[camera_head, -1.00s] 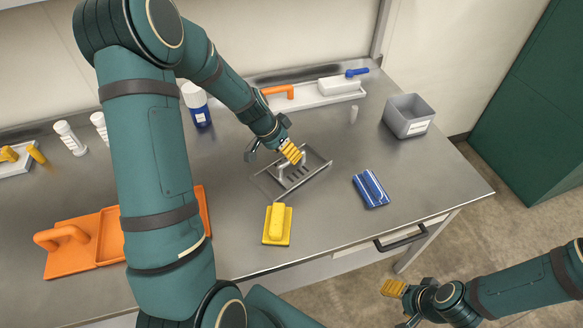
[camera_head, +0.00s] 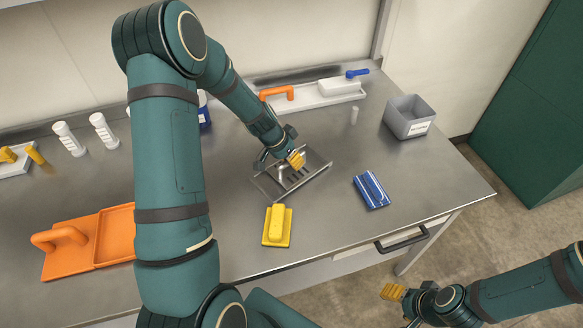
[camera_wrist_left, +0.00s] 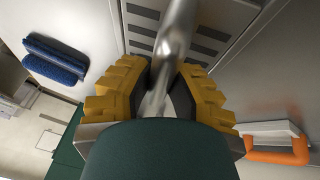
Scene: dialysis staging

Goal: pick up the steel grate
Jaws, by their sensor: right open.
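The steel grate (camera_head: 303,181), a slotted metal plate with a raised bar handle, lies on the steel bench in the middle of the head view. My left gripper (camera_head: 290,162) is down over the grate's handle. In the left wrist view, the yellow fingers (camera_wrist_left: 160,92) stand on either side of the shiny handle (camera_wrist_left: 172,45), with the slotted plate (camera_wrist_left: 205,22) beyond. I cannot tell whether the fingers press on the handle. My right gripper (camera_head: 400,307) is open and empty, off the bench at the lower right.
A yellow block (camera_head: 277,226) and a blue pad (camera_head: 371,189) lie near the grate. A grey bin (camera_head: 408,117) stands to the right. A white tray (camera_head: 312,98) with an orange handle lies behind. Orange trays (camera_head: 75,250) are at left. Bench between them is clear.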

